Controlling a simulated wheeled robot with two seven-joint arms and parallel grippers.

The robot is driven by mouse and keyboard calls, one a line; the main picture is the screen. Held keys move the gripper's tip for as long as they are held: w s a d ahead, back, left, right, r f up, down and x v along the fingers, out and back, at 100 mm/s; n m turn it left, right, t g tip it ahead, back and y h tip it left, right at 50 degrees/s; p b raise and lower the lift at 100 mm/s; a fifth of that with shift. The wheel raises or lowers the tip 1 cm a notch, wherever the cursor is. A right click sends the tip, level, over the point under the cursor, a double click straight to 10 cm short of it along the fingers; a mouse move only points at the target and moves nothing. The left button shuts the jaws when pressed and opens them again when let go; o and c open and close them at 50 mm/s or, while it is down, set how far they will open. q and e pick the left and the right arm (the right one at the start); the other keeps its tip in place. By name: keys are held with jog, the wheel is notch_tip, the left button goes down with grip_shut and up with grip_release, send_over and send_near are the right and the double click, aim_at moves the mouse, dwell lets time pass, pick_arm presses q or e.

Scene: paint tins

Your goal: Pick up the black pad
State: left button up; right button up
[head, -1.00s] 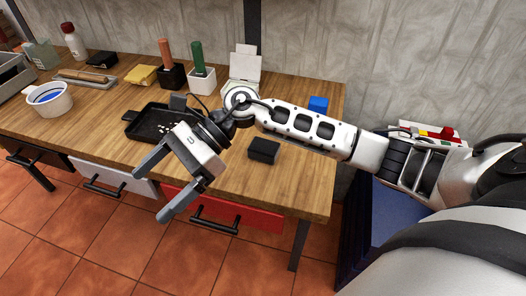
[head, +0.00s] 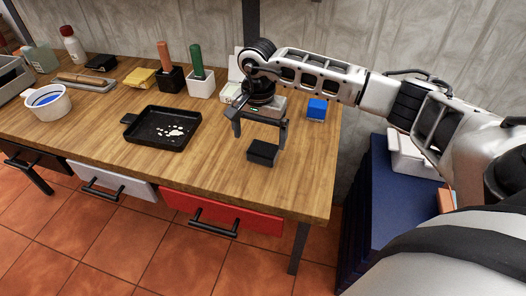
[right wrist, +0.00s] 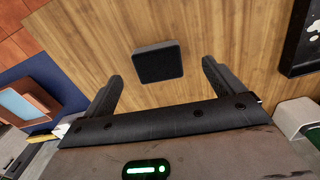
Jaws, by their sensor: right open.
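The black pad (head: 263,153), a small dark block, lies on the right part of the wooden table near its front edge. It also shows in the right wrist view (right wrist: 158,63), just beyond the fingertips and between their lines. My right gripper (head: 259,133) points down above and slightly behind the pad, with its fingers spread to either side. It is open and empty, and does not appear to touch the pad. My left gripper is in neither view.
A black paint tray (head: 160,128) with white splashes lies left of the pad. A blue block (head: 317,109) stands behind it to the right. Brush holders (head: 201,83), a yellow cloth (head: 140,77) and a white tub (head: 47,103) stand further left. The table around the pad is clear.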

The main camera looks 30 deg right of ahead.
aim_at(263, 148)
jog(key=shift+w+d+f+p, duration=0.1)
jog(key=shift+d+f, duration=0.1)
jog(key=shift+f, duration=0.85)
jog(key=shift+d+f+p, duration=0.15)
jog(key=shift+d+f, duration=0.1)
jog(key=shift+f, duration=0.75)
jog(key=shift+w+d+f+p, duration=0.1)
jog(key=shift+d+f, duration=0.1)
jog(key=shift+f, duration=0.85)
jog(key=shift+c, duration=0.3)
jog(key=c, duration=1)
